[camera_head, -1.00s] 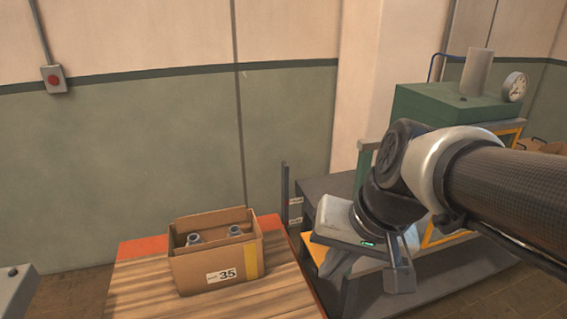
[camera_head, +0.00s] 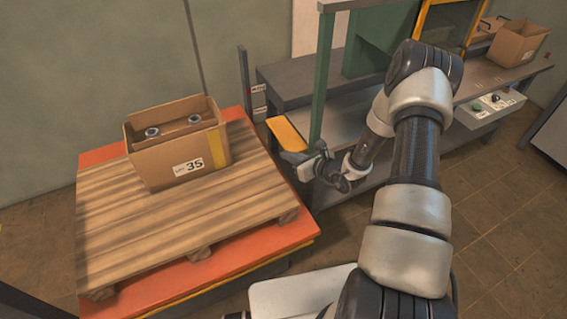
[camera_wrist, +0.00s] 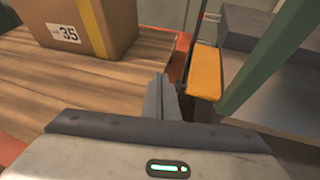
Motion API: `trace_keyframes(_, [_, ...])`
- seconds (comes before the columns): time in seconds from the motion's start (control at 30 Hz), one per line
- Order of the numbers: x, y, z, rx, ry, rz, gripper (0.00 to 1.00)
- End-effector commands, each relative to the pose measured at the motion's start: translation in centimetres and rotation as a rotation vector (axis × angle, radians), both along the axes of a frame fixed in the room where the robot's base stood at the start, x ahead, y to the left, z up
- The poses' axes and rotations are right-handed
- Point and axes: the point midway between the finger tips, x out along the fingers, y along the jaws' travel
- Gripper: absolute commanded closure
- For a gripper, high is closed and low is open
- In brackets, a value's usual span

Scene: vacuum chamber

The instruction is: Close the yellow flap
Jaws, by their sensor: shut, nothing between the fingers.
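The yellow flap (camera_head: 287,134) sticks out from the left end of the grey metal workbench (camera_head: 360,123), beside a green post, and faces the pallet. In the wrist view the flap (camera_wrist: 205,72) lies just right of the fingers, with a dark edge below it. My gripper (camera_head: 288,156) is just in front of the flap in the head view. Its fingers (camera_wrist: 162,95) are together and hold nothing. I cannot tell whether they touch the flap.
A cardboard box (camera_head: 168,158) marked 35 stands on a wooden pallet (camera_head: 120,235) over an orange base at left. A green post (camera_head: 322,75) rises close to the flap. Another box (camera_head: 518,42) sits at the bench's far right. Brown floor lies open at right.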

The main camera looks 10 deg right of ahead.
Motion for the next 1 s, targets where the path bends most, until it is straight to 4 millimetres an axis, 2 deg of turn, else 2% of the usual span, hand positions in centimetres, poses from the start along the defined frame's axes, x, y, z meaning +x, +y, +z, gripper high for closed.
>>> trace_keyframes(0.03, [-0.4, -1.0, -2.8, 0.035, 0.039, -0.07, 1.0])
trace_keyframes(0.1, [-0.7, -2.0, -5.0, 0.064, 0.072, -0.143, 1.0])
trace_keyframes(0.2, [-1.0, -2.8, -6.8, 0.085, 0.099, -0.198, 1.0])
trace_keyframes(0.37, [-0.1, -2.6, -7.7, 0.089, 0.104, -0.212, 1.0])
trace_keyframes(0.8, [6.0, -0.1, -11.1, 0.087, 0.104, -0.209, 1.0])
trace_keyframes(1.0, [7.0, 0.2, -11.6, 0.088, 0.104, -0.209, 1.0])
